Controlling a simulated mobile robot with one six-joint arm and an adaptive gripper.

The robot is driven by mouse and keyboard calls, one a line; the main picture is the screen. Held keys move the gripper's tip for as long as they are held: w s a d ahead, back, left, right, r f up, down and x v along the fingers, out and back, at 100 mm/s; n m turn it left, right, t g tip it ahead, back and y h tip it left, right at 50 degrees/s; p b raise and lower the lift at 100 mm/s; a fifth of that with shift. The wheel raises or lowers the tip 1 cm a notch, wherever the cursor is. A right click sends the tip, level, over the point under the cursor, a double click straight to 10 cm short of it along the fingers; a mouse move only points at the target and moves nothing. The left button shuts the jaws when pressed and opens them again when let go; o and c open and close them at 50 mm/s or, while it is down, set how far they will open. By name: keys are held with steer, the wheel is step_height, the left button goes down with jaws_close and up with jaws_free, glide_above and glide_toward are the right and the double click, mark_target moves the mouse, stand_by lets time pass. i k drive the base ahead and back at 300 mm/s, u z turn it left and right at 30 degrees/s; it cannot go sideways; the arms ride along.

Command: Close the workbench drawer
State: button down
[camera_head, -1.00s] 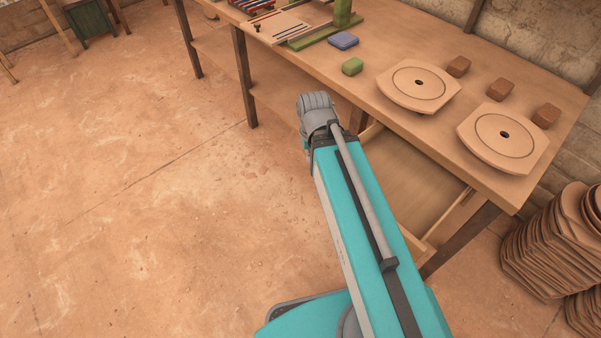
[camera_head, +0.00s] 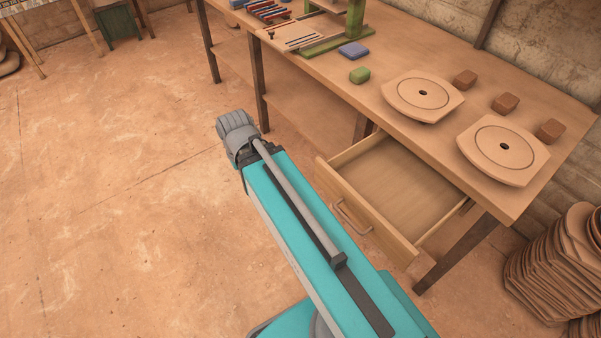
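The workbench drawer (camera_head: 365,214) is pulled out from under the right part of the workbench (camera_head: 443,150). It looks empty inside. Its metal handle (camera_head: 352,217) sits on the front panel, which faces lower left. My teal arm lies in front and to the left of the drawer, with its grey end (camera_head: 236,130) up and left of the drawer front. I see no gripper fingers; they are hidden or out of the picture. No contact between my arm and the drawer is clear.
Stacked boards (camera_head: 545,265) stand on the floor at right. The floor (camera_head: 110,220) at left is clear.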

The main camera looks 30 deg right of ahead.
mark_target(397, 200)
steer(key=u, duration=0.6)
steer(key=k, duration=0.85)
steer(key=z, duration=1.55)
